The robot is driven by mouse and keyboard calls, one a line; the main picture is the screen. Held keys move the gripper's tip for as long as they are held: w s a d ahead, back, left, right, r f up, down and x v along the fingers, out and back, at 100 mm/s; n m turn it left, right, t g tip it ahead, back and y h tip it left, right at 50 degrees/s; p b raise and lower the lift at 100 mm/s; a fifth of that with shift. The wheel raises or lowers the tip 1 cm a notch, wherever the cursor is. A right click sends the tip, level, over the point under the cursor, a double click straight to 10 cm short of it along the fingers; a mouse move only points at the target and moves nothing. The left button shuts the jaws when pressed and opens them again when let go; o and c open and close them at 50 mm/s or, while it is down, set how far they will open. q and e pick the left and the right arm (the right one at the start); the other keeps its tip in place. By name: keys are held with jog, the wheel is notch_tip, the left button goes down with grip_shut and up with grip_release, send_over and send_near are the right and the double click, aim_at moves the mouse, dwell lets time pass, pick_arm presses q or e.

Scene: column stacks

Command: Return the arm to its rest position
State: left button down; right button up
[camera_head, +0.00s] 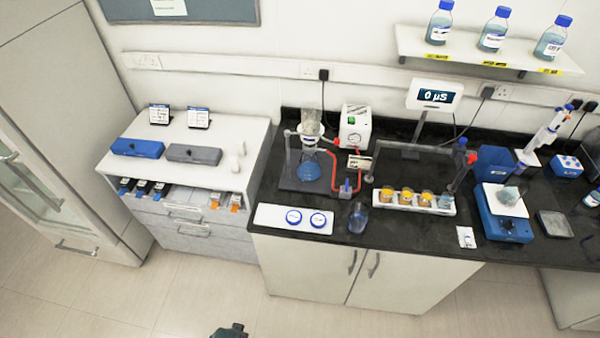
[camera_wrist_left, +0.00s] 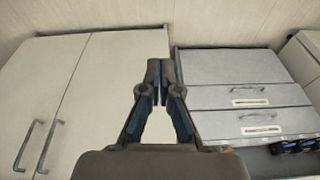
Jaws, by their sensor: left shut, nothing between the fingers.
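My left gripper (camera_wrist_left: 157,72) shows in the left wrist view with its fingertips together and nothing between them. It points at the gap between the white cabinet doors (camera_wrist_left: 105,75) and the grey drawers (camera_wrist_left: 240,95). In the head view only a small dark part of it (camera_head: 232,331) shows at the bottom edge, over the floor and clear of the bench. The rest of the arm is out of the frame. My right gripper is in neither view.
The black bench (camera_head: 440,247) holds a filter flask (camera_head: 308,168), a rack of jars (camera_head: 410,203) and a blue stirrer (camera_head: 503,222). The floor (camera_head: 150,300) in front is free.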

pick_arm(q)
jog(key=s+a+f+g+b, duration=0.1)
jog(key=s+f, duration=0.2)
jog(key=f, duration=0.6)
jog(key=s+f, duration=0.4)
jog(key=f, duration=0.4)
jog(key=s+a+f+b, duration=0.2)
jog(key=s+f, duration=0.9)
jog(key=s, duration=0.2)
jog(key=shift+s+a+f+g, duration=0.25)
jog(key=shift+f+g, duration=0.1)
jog(key=shift+g, duration=0.05)
